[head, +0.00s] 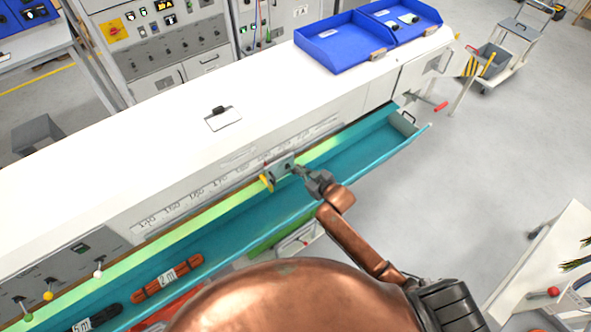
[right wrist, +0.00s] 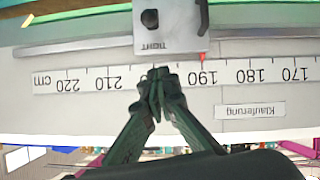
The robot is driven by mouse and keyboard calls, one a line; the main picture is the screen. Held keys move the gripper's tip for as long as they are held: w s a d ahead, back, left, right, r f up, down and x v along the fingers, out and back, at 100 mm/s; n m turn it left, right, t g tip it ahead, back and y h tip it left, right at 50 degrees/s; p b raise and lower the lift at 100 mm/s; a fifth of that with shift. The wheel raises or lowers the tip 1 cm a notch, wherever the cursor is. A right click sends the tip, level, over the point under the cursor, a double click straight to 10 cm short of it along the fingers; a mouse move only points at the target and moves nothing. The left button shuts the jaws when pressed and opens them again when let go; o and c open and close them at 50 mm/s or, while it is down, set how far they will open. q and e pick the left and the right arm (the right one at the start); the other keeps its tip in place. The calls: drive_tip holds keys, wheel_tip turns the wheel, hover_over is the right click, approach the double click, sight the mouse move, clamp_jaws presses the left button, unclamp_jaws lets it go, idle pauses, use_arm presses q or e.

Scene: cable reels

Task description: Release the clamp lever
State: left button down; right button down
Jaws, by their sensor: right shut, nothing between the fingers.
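The clamp is a small grey block (head: 281,166) on the ruler rail along the front of the long white bench. A yellow lever (head: 266,182) sticks out at its left side in the head view. My right gripper (head: 301,170) is just right of the block. Its fingertips (right wrist: 158,80) are together and empty, over the ruler by the block's edge; contact cannot be told. My left gripper is out of view.
A teal trough (head: 375,140) runs below the rail, with an orange cable bundle (head: 167,280) and a black one (head: 97,319) at lower left. Blue trays (head: 343,46) and a clipboard (head: 223,118) lie on the bench. Several knobbed levers (head: 48,296) stand at left.

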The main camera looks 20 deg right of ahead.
hover_over(294, 172)
wheel_tip(294, 172, down, 3)
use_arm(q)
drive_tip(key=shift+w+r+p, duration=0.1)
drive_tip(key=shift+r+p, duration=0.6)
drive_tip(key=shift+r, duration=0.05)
use_arm(e)
drive_tip(key=shift+s+d+f, duration=0.1)
drive_tip(key=shift+s+f, duration=0.15)
drive_tip(key=shift+f, duration=0.75)
drive_tip(key=shift+s+f, duration=0.2)
drive_tip(key=shift+f, duration=0.8)
drive_tip(key=shift+s, duration=0.1)
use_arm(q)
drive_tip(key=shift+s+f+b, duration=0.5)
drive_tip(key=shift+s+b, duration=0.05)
use_arm(e)
drive_tip(key=shift+s+d+f+t, duration=0.1)
drive_tip(key=shift+s+f+t, duration=0.15)
drive_tip(key=shift+t, duration=0.25)
